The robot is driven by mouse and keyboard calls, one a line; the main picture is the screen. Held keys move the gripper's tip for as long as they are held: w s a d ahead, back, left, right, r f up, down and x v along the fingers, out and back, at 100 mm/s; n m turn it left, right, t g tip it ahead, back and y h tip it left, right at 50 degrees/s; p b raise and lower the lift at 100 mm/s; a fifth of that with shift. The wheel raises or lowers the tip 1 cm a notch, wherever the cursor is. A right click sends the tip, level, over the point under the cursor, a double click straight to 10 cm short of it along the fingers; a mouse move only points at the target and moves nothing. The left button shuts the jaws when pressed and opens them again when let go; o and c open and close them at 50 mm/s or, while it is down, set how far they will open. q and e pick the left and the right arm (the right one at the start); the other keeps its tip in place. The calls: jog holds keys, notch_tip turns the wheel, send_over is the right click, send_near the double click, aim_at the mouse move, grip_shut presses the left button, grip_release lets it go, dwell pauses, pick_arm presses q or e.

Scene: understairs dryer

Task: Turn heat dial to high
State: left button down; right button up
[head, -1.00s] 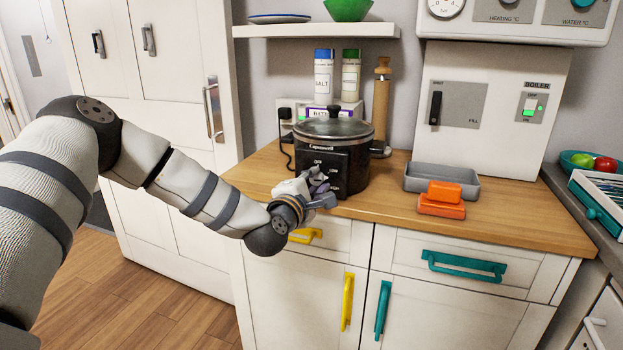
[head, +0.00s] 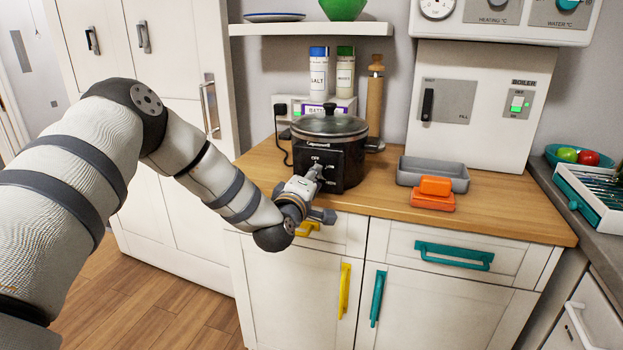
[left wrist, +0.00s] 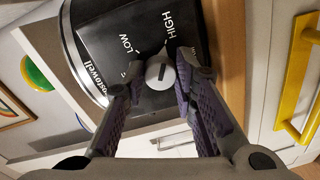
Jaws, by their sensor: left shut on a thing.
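The black slow cooker (head: 345,170) stands on the wooden worktop, with a glass lid on top. Its front panel carries the heat dial, hidden in the head view by my left gripper (head: 318,172). In the left wrist view the round, pale dial (left wrist: 160,72) shows between the two fingertips of my left gripper (left wrist: 158,76). The gripper is shut on the dial. A dark line marks the dial's face. The words LOW (left wrist: 126,45) and HIGH (left wrist: 168,33) are printed beyond it. My right gripper is not in view.
A grey tray (head: 407,178) and orange blocks (head: 433,200) sit right of the cooker. A socket box, salt bottle (head: 318,75) and wooden mill (head: 375,95) stand behind it. Drawers and cupboards with yellow (head: 344,290) and teal handles are below.

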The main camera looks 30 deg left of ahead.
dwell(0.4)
pick_arm(q)
jog(key=c, duration=1.3)
grip_release()
jog(key=v, duration=1.2)
jog(key=shift+a, duration=0.1)
